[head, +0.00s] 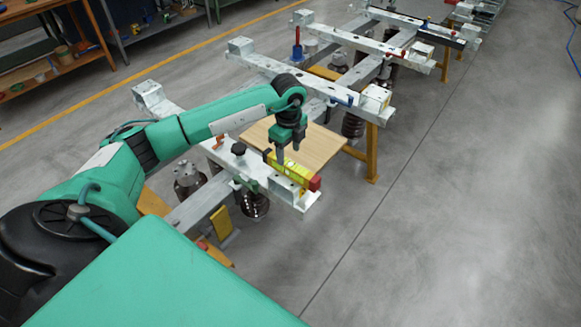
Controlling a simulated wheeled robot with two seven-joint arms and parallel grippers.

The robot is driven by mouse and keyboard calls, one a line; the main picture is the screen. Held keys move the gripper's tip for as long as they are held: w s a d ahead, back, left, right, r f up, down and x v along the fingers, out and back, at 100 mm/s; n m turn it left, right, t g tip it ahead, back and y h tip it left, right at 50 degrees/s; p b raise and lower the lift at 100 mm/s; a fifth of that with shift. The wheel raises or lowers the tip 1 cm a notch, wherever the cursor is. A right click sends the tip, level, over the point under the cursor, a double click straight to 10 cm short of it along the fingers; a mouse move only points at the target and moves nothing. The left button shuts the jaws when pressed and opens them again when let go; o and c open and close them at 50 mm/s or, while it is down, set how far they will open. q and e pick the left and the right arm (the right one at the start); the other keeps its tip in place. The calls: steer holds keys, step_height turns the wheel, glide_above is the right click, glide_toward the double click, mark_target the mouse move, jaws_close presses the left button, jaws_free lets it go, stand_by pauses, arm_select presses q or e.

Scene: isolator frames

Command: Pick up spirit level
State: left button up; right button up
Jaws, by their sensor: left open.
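The spirit level (298,171) looks like a yellow bar and lies on the near end of a pale metal frame, beside a wooden board. A red block (315,183) shows at its right end; I cannot tell whether it is part of the level. My left gripper (289,153) is open and points down just above the level's left part. Its fingers partly hide that part, and I cannot tell whether they touch it. My right gripper is out of view.
The wooden board (312,147) lies just behind the level. A black knob (238,149) stands on the frame to the left. More metal frames with orange legs (372,150) stretch toward the back. Shelves (50,62) stand at the upper left. The grey floor at right is clear.

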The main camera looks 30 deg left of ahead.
mark_target(291, 164)
arm_select(q)
steer(key=shift+f, duration=0.85)
steer(key=f, duration=0.1)
steer(key=f+p, duration=0.1)
steer(key=f, duration=0.1)
steer(key=f+p, duration=0.1)
steer(key=f, duration=0.1)
steer(key=shift+w+d, duration=0.1)
steer(key=shift+d, duration=0.15)
steer(key=shift+f, duration=0.25)
steer(key=shift+r, duration=0.1)
jaws_close()
